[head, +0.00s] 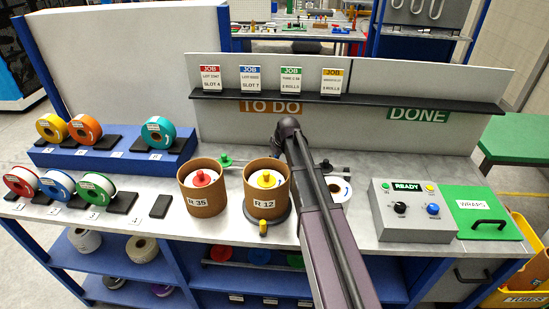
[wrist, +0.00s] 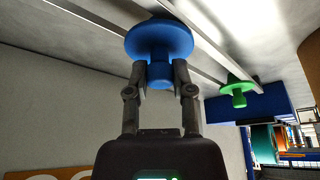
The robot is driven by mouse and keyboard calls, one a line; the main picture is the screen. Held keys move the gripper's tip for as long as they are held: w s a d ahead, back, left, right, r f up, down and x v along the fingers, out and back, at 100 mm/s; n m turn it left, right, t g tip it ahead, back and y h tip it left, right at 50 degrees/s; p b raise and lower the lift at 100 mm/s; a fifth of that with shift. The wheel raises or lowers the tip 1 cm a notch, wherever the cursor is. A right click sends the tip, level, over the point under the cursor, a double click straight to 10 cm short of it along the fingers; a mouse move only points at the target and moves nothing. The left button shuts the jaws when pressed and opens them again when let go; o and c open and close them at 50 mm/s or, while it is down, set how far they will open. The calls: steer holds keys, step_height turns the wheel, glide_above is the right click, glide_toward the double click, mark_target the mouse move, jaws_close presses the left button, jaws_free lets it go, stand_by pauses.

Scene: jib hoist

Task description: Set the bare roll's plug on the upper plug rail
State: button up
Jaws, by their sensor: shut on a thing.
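My gripper (wrist: 160,82) is shut on the knob of a blue plug (wrist: 160,45) in the wrist view. The plug's wide disc lies against or close to the pale rail bars (wrist: 205,45); I cannot tell if it touches them. A green plug (wrist: 238,90) sits along the same rails, and it also shows in the head view (head: 225,160), behind the tubes. A white roll (head: 340,190) lies on the bench, partly hidden by my arm. In the head view my arm hides my gripper and the blue plug.
Brown tubes R 35 (head: 203,190) and R 12 (head: 266,193) hold rolls with red and yellow plugs, left of my arm. A control box (head: 414,208) and green wraps lid (head: 485,215) stand right. The job-card shelf (head: 350,98) overhangs behind. Coloured rolls (head: 103,187) stand left.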

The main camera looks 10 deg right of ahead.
steer(key=shift+f, duration=0.25)
stand_by(0.4)
steer(key=o, duration=1)
steer(key=shift+r, duration=0.1)
